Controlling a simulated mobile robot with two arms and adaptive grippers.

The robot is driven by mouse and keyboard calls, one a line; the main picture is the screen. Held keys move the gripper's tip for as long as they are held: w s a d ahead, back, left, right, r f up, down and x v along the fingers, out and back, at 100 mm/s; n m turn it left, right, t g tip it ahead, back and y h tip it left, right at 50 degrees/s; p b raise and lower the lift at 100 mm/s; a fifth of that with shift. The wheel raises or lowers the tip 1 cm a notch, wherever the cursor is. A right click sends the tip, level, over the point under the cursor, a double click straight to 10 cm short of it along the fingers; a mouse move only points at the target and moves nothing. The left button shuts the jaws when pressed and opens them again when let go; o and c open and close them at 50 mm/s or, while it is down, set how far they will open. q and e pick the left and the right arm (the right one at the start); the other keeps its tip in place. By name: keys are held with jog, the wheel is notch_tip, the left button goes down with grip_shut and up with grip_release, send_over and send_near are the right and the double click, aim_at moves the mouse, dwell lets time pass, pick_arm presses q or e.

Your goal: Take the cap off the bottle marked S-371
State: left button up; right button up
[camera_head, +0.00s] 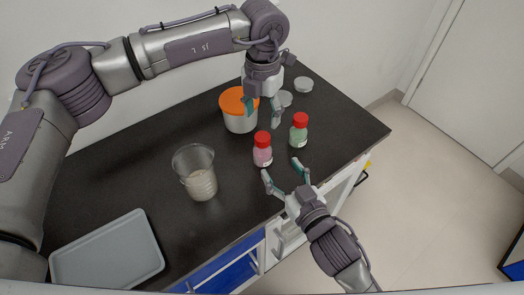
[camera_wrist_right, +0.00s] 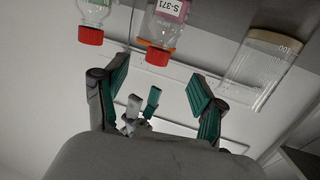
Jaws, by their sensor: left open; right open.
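The bottle marked S-371 (camera_wrist_right: 166,32) has a pink label and a red cap (camera_wrist_right: 158,56); it appears upside down in the right wrist view. In the head view this bottle (camera_head: 262,155) stands upright on the dark bench with its red cap (camera_head: 263,138) on. My right gripper (camera_head: 282,172) is open and empty, just in front of and to the right of the bottle, apart from it. It also shows in the right wrist view (camera_wrist_right: 160,76). My left gripper (camera_head: 263,112) is open and empty, behind and above the bottle, by the orange-lidded jar.
A green-labelled bottle (camera_head: 299,135) with a red cap stands close right of S-371. The orange-lidded jar (camera_head: 240,118) is behind. A beaker (camera_head: 198,178) stands left, a grey tray (camera_head: 108,252) front left. Small round pale dishes (camera_head: 303,85) lie at the back.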

aim_at(266, 148)
jog(key=x, duration=1.1)
jog(key=shift+w, duration=0.15)
grip_shut()
jog(key=shift+c, duration=0.5)
grip_release()
jog(key=shift+d, duration=0.1)
